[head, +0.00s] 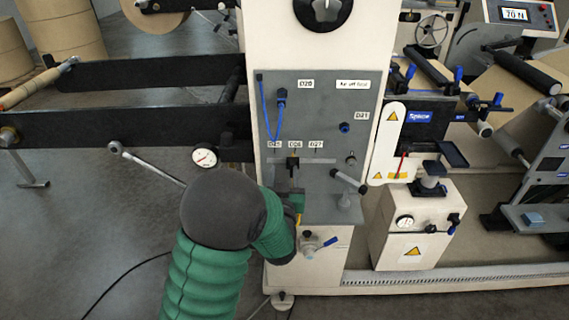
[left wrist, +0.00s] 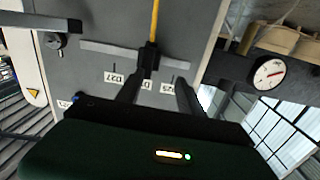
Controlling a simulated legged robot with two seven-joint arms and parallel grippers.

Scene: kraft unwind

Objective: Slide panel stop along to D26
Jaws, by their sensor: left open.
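The panel stop (head: 293,162) is a small dark block on a pale horizontal rail (head: 325,161) on the grey panel. It stands under the middle label, D26 (head: 295,145), between D25 (head: 274,145) and D27 (head: 316,145). In the left wrist view, turned over, the stop (left wrist: 149,57) lines up with the middle label, partly hidden, and a yellow strip (left wrist: 155,20) runs away from it. My left gripper (left wrist: 158,82) is open, its two dark fingers reaching toward the stop; I cannot tell whether they touch it.
A round gauge (head: 205,158) and a metal lever (head: 145,164) are to the left. A blue cable (head: 268,110) hangs above the rail.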

